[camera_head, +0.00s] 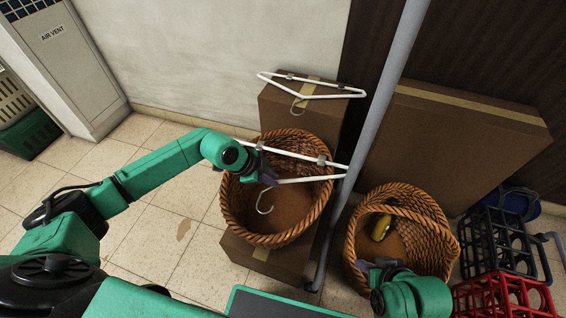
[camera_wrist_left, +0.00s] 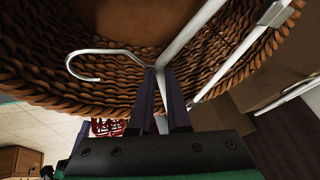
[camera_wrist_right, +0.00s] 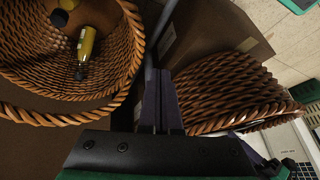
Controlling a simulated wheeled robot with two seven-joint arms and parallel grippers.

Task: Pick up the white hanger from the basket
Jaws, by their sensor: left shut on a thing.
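A white hanger (camera_head: 305,155) with a grey clip and a hook lies across the round wicker basket (camera_head: 234,205) on a cardboard box. My left gripper (camera_head: 262,170) is shut on this hanger near its hook. In the left wrist view the hanger (camera_wrist_left: 95,60) passes between the fingers, with its hook to the left and the basket's woven wall around it. Another white hanger (camera_head: 330,96) rests on the box behind. My right gripper (camera_head: 380,266) is at the near rim of the right basket; its fingers look shut and empty in the right wrist view (camera_wrist_right: 160,85).
The right wicker basket (camera_head: 440,225) has a handle and holds a yellow bottle (camera_head: 381,228). A grey pole (camera_head: 375,120) stands between the baskets. A large cardboard box (camera_head: 470,150) is behind. Black (camera_head: 495,240) and red crates (camera_head: 505,297) are at right.

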